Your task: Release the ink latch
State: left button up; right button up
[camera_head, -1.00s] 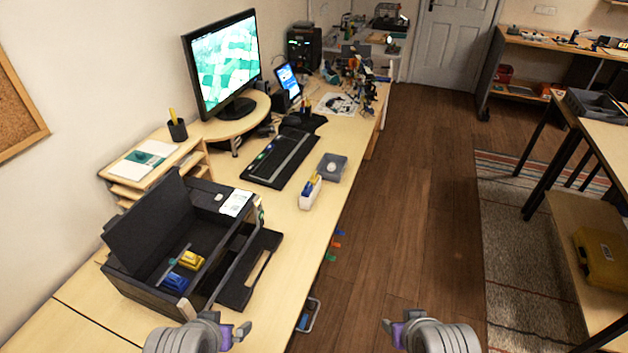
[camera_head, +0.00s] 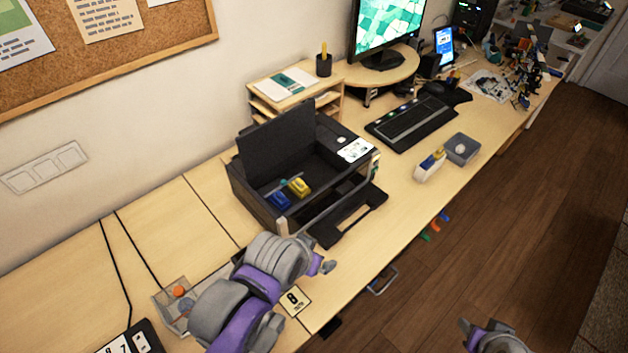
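The black printer (camera_head: 262,208) stands on the desk with its lid raised. Inside it a blue ink cartridge (camera_head: 279,201) and a yellow ink cartridge (camera_head: 300,187) sit side by side. A thin grey-green bar (camera_head: 281,185), which may be the ink latch, lies just behind them; its exact position is too small to tell. My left gripper (camera_head: 322,265) is in front of the printer, near its lowered front tray, apart from the cartridges. My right gripper (camera_head: 482,328) is low over the floor, right of the desk, partly cut off. Neither visibly holds anything; the finger gaps are unclear.
A clear tray (camera_head: 170,302) with an orange item lies left of my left arm. The desk left of the printer is mostly bare.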

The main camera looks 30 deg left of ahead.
aim_at(284, 183)
jog(key=u, duration=1.25)
jog(key=l+z, duration=0.2)
jog(key=z, duration=0.15)
jog(key=i+l+z, duration=0.15)
jog(key=z, duration=0.15)
jog(key=l+z, duration=0.15)
jog(key=z, duration=0.2)
jog(key=i, duration=0.05)
